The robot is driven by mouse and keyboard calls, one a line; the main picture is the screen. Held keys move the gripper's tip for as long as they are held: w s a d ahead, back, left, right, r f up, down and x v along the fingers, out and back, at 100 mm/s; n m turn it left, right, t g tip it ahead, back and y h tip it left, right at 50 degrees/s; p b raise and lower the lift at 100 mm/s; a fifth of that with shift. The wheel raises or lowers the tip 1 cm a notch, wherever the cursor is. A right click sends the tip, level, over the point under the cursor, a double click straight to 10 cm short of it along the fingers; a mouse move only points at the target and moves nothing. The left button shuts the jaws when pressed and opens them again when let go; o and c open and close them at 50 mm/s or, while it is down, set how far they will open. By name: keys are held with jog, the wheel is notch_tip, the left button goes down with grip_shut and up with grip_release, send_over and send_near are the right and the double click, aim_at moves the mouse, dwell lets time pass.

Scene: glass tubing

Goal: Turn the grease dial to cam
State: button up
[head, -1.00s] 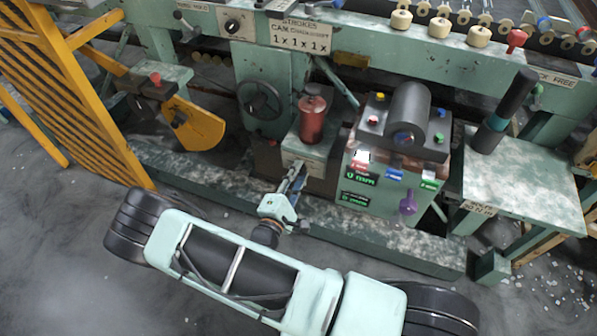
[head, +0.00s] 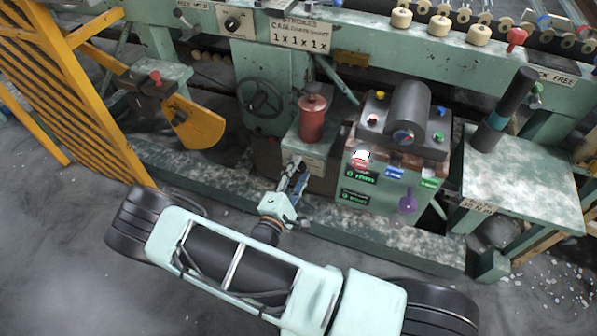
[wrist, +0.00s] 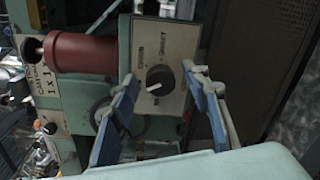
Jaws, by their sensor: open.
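The grease dial (wrist: 160,79) is a round black knob on a pale lettered plate (wrist: 178,38) in the wrist view. A short white mark on it points to its lower left in the picture. The lettering is too small to read surely. My gripper (wrist: 159,73) is open, with one blue finger on each side of the knob; I cannot tell whether either finger touches it. In the head view my gripper (head: 293,172) is in front of the plate below the red cylinder (head: 312,118), and the dial cannot be made out there.
The red cylinder also shows beside the plate in the wrist view (wrist: 83,53). A dark handwheel (head: 260,98) is left of it. A box with coloured buttons and a purple knob (head: 408,201) stands close on the right. A green floor beam (head: 385,238) runs below.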

jog(key=v, duration=0.7)
jog(key=shift+s, duration=0.25)
jog(key=shift+a, duration=0.1)
